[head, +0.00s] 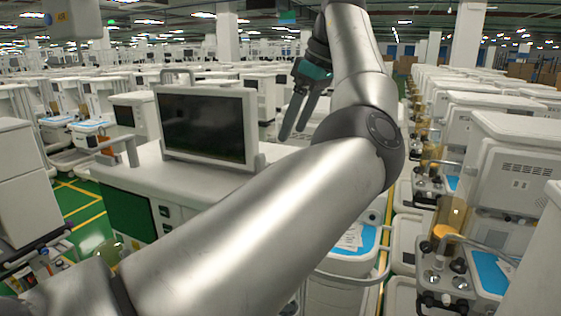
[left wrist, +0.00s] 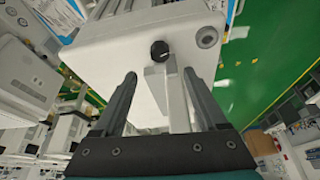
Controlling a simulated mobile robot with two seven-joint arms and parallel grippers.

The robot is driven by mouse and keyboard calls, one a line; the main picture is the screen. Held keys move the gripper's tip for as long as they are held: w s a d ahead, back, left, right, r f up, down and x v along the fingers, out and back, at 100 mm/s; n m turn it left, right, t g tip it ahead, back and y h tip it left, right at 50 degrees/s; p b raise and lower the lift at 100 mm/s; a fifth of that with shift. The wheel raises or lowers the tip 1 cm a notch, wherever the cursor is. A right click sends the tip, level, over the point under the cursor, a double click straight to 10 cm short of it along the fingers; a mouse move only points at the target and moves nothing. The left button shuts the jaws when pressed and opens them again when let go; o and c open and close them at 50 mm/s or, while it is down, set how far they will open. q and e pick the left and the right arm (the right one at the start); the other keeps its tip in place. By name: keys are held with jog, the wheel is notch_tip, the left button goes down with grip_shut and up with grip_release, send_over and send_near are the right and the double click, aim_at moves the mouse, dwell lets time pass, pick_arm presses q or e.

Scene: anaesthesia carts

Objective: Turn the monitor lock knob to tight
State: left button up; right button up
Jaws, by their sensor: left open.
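The monitor (head: 203,126), with a dark screen and a pale frame, stands upright on a white cart (head: 140,172). In the left wrist view a round black knob (left wrist: 160,51) shows against the white cart top, at the end of a pale bracket. I take it as the lock knob; its marks are too small to read. My left gripper (head: 293,134) is open to the right of the monitor, pointing down. In the left wrist view its two fingers (left wrist: 160,75) are spread on either side of the bracket, with the knob ahead of the gap. My right gripper is not in view.
My left arm crosses the front of the head view and hides part of the cart. A grey round fitting (left wrist: 207,37) sits near the cart corner. Rows of carts (head: 515,150) stand at right. Green floor (left wrist: 262,60) shows beside the cart.

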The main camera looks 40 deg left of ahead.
pick_arm(q)
jog(key=x, duration=0.9)
jog(key=shift+f, duration=0.1)
jog(key=shift+c, duration=0.3)
grip_shut()
